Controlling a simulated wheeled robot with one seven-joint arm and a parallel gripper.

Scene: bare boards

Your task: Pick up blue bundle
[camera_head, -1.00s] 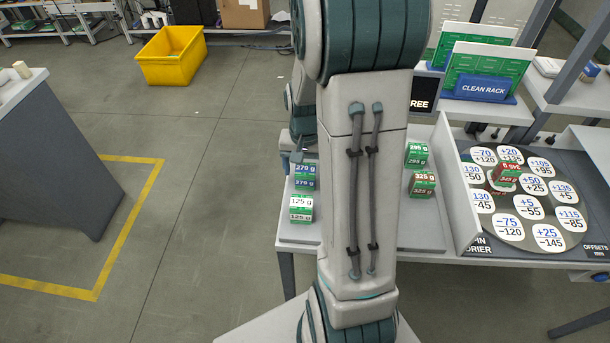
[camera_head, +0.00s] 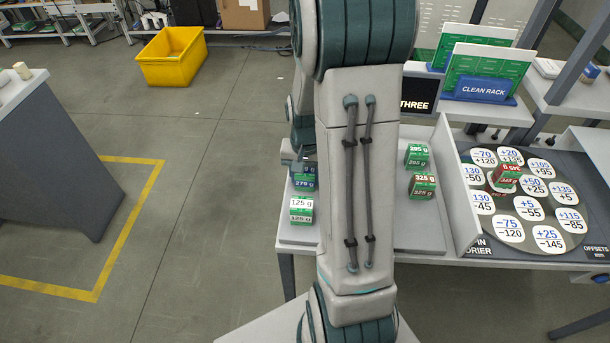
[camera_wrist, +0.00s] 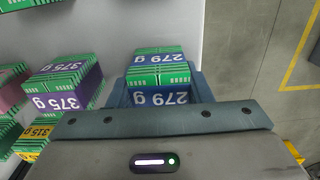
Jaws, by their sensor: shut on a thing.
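The blue bundle (camera_head: 305,184), a green and blue block marked 279 g, stands at the left of the white tray on the table. In the wrist view the blue bundle (camera_wrist: 158,78) sits between the fingers of my gripper (camera_wrist: 160,92), which is shut on it. In the head view my gripper (camera_head: 300,165) comes down onto its top from above, partly hidden behind my arm. I cannot tell a gap under the bundle.
A white 125 g bundle (camera_head: 299,209) stands just in front. Green 295 g (camera_head: 417,155) and red 325 g (camera_head: 422,185) bundles stand to the right. A purple 375 g bundle (camera_wrist: 62,88) shows beside my gripper in the wrist view. A spin drier (camera_head: 535,205) is further right.

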